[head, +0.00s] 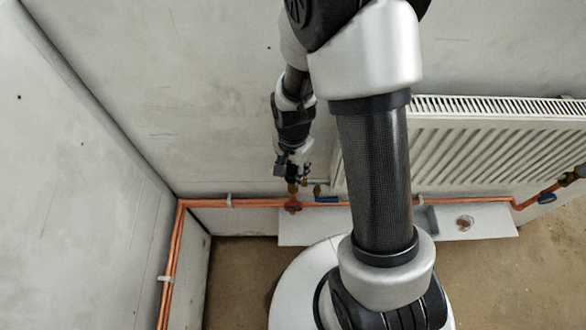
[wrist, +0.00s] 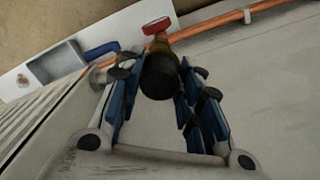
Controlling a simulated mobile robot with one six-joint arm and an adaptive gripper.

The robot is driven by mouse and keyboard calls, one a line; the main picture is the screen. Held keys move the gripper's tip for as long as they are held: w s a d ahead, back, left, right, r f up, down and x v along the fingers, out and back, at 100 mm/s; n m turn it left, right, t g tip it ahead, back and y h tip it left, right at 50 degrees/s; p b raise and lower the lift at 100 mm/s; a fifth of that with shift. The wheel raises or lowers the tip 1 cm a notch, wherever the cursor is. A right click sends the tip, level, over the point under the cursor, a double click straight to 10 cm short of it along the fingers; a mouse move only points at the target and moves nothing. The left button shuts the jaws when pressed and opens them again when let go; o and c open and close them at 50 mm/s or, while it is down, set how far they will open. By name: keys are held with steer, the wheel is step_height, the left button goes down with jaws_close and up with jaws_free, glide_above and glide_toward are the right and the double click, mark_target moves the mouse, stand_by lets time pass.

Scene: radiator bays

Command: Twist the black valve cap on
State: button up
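The black valve cap (wrist: 160,76) sits between my fingertips in the wrist view, its round end towards the camera. My gripper (wrist: 161,80) has its blue-padded fingers on both sides of the cap, and they appear to press on it. Behind the cap is a brass valve body (wrist: 187,46) with a red handle (wrist: 157,25). The cap lines up with the valve, but their contact is hidden. In the head view my gripper (head: 292,170) points down at the valve, just above the red handle (head: 293,206) on the orange pipe.
A white radiator (head: 470,150) hangs right of the valve, close to my gripper. A blue handle (wrist: 102,50) is beside the valve. The orange pipe (head: 250,203) runs along the wall. A white board (head: 490,222) below holds a grey tray (wrist: 57,62).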

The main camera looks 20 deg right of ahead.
mark_target(293, 169)
steer(key=o, duration=0.5)
steer(key=shift+o, duration=0.3)
steer(key=o, duration=1)
steer(key=shift+r, duration=0.2)
steer(key=shift+r+p, duration=3.15)
steer(key=shift+r, duration=0.75)
